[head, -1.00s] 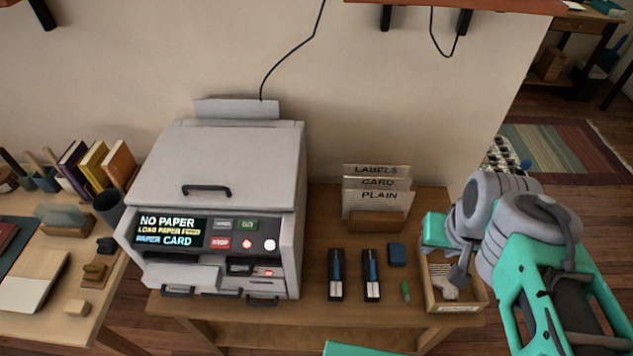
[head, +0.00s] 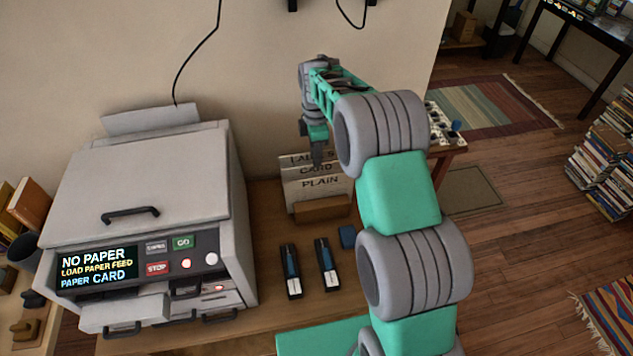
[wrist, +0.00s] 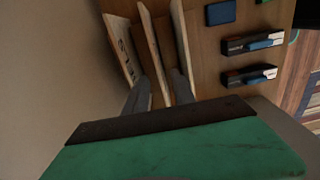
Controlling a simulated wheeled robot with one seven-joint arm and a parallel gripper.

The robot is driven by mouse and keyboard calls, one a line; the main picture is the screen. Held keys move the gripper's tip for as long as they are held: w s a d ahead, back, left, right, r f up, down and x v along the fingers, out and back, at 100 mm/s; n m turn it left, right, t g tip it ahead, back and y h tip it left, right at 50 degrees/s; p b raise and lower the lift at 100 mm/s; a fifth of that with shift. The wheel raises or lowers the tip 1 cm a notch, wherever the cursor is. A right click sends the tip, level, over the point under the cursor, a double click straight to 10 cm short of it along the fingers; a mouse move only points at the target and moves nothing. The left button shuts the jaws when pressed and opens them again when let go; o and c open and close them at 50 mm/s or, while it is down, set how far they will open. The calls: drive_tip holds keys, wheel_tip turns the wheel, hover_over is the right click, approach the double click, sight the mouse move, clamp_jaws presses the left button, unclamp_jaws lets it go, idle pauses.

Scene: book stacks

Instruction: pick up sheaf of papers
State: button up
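Upright sheaves stand in a wooden holder (head: 325,212), labelled PLAIN (head: 318,188) in front, CARD (head: 300,174) behind it and LABELS (head: 290,160) at the back. My gripper (head: 317,156) points down at their top edges in the head view and partly covers the LABELS word. In the wrist view its two grey fingers (wrist: 160,84) are apart, one on each side of the middle sheaf (wrist: 153,42). A lettered sheaf (wrist: 121,48) is to the left and another sheaf (wrist: 180,35) to the right. Whether the fingers touch the middle sheaf is unclear.
A printer (head: 150,190) stands left of the holder, its display reading NO PAPER, LOAD PAPER FEED, PAPER CARD. Two dark staplers (head: 291,270) (head: 327,264) and a blue block (head: 347,237) lie in front of the holder. The wall is close behind.

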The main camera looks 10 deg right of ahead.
sight(316, 172)
wheel_tip(316, 172, down, 8)
drive_tip(key=shift+w+d+f+p, duration=0.1)
drive_tip(key=shift+w+p, duration=0.05)
drive_tip(key=shift+p, duration=0.8)
clamp_jaws()
idle(0.7)
